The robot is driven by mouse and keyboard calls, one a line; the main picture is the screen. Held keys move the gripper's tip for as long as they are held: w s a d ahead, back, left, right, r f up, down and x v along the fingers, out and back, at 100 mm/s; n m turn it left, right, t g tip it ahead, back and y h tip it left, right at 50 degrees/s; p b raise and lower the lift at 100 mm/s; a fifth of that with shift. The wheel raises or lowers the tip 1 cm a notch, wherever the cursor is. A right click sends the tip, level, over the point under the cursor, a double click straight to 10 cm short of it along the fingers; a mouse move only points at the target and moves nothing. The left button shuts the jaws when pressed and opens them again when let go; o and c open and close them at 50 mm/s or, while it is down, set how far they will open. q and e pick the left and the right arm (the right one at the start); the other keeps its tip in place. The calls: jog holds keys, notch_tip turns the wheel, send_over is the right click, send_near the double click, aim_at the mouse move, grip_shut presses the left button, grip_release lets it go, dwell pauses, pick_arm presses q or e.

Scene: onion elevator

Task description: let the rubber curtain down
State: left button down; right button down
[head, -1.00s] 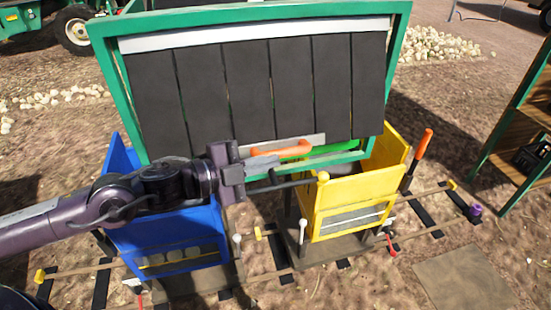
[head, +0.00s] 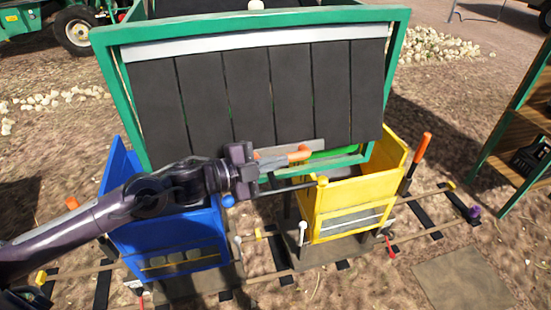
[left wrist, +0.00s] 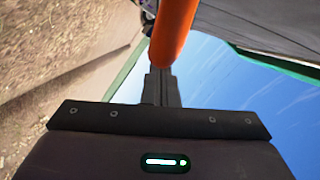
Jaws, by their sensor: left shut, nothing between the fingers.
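The rubber curtain (head: 250,98) is a row of several dark strips hanging from a pale rail (head: 250,42) in a green frame (head: 402,70). Its strips reach down close to the frame's lower edge. An orange handle (head: 299,153) on a grey bar sits at the curtain's bottom. My left gripper (head: 260,169) is at the left end of this handle, shut and empty. In the left wrist view an orange bar (left wrist: 177,28) rises just beyond the shut fingertips (left wrist: 160,80); contact cannot be told. My right gripper is not in view.
A blue wagon (head: 180,240) and a yellow wagon (head: 355,195) stand on rails below the frame. An orange lever (head: 421,148) and a shelf (head: 520,135) stand to the right.

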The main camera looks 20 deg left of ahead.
aim_at(265, 149)
pick_arm(q)
jog(key=w+a+f+m+b, duration=0.1)
jog(key=w+b, duration=0.1)
jog(key=b, duration=0.2)
jog(key=w+a+f+m+b, duration=0.1)
jog(key=w+a+f+b, duration=0.1)
jog(key=w+b, duration=0.1)
jog(key=w+a+f+m+t+b, duration=0.1)
jog(key=w+a+f+b, duration=0.1)
jog(key=b, duration=0.3)
jog(key=shift+w+m, duration=0.15)
jog(key=shift+m, duration=0.15)
jog(key=shift+w+a+b, duration=0.3)
jog(key=shift+w+b, duration=0.15)
jog(key=shift+r, duration=0.25)
